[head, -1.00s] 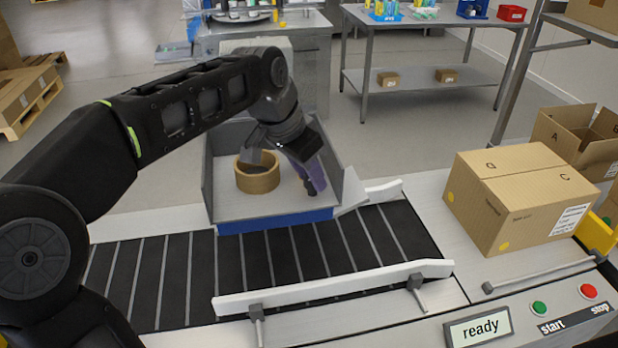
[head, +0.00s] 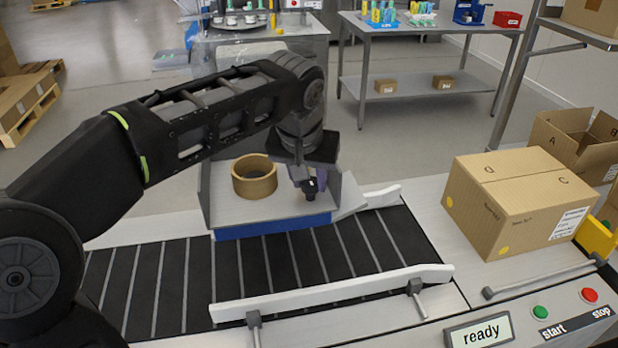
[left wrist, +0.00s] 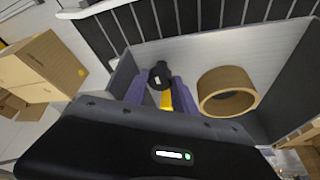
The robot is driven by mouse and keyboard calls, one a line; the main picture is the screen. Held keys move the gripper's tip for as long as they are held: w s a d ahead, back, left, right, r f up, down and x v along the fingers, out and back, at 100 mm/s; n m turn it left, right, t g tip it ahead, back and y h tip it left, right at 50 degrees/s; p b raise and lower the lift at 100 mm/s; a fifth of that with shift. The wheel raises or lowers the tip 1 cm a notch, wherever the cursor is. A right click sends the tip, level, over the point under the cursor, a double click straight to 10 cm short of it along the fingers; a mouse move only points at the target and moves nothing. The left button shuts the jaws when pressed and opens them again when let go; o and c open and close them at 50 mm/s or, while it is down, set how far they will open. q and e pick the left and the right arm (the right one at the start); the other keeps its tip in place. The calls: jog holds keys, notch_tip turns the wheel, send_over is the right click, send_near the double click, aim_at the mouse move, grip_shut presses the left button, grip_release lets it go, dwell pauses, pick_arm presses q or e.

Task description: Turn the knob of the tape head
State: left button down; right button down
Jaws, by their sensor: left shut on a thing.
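The tape head shows as a black round knob (left wrist: 160,76) with a yellow part (left wrist: 167,99) beside it in the left wrist view. In the head view its dark end (head: 309,187) shows under my left gripper (head: 308,180). The purple fingers of the left gripper (left wrist: 160,85) are on either side of it, shut on it. Much of the tape head is hidden by the gripper. A brown tape roll (head: 254,178) rests in the grey tray, left of the gripper; it also shows in the left wrist view (left wrist: 228,92). My right gripper is not in view.
White guide rails (head: 330,291) border the belt. A closed carton (head: 520,205) stands at the right, near the start and stop buttons (head: 540,312).

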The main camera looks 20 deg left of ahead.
pick_arm(q)
jog(key=c, duration=1)
grip_release()
